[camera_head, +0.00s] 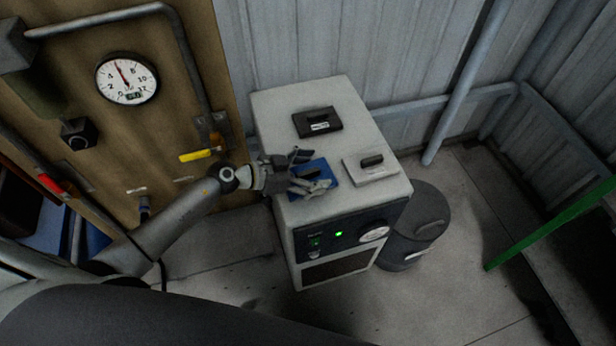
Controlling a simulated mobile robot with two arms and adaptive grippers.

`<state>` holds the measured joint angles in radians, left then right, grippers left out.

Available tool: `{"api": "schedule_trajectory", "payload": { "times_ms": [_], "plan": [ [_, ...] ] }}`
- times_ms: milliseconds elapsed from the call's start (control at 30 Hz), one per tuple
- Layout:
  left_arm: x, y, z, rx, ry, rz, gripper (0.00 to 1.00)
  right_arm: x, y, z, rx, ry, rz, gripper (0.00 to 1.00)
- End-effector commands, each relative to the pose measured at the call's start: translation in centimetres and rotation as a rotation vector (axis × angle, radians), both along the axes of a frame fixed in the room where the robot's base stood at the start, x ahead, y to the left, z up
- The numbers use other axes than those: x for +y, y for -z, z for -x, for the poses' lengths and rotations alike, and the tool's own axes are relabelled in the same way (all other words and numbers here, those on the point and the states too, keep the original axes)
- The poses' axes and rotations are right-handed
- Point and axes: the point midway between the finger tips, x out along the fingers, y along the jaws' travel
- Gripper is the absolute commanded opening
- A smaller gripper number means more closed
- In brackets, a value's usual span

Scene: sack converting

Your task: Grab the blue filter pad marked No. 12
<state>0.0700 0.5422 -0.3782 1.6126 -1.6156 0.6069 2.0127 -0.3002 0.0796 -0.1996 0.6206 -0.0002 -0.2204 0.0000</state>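The blue filter pad (325,170) lies flat on top of a light grey cabinet (345,106), near its left front edge. No number can be read on it. My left gripper (311,171) reaches in from the left, low over the blue pad. Its fingers look spread apart and cover much of the pad, including most of its handle. I cannot tell whether they touch it. My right gripper is not in view.
A black pad (318,122) with a handle and label lies behind, and a pale grey pad (371,168) lies to the right. A dark bin (427,205) stands beside the cabinet. A brown panel with a gauge (127,79) and a yellow lever (195,155) is left.

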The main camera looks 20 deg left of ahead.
Motion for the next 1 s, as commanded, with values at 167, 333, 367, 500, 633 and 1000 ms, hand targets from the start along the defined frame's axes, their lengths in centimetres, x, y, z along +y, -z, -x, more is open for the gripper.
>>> {"api": "schedule_trajectory", "payload": {
  "times_ms": [167,333,367,500,633,1000],
  "plan": [
    [0.0,0.0,0.0,-0.001,-0.001,-0.001,0.63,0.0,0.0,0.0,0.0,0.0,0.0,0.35],
    [0.0,0.0,0.0,-0.001,-0.001,-0.001,0.63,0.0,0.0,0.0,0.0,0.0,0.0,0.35],
    [0.0,-0.1,0.0,-0.001,-0.001,-0.001,0.63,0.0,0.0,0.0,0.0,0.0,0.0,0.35],
    [0.0,-0.8,0.0,-0.002,0.0,-0.001,0.63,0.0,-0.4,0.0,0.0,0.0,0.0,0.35],
    [0.1,-2.3,0.0,-0.003,0.001,-0.003,0.63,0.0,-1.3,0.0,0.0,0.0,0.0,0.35],
    [-3.6,-10.1,4.0,-0.001,0.003,0.003,0.63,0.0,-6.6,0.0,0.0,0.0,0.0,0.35]
  ]
}}
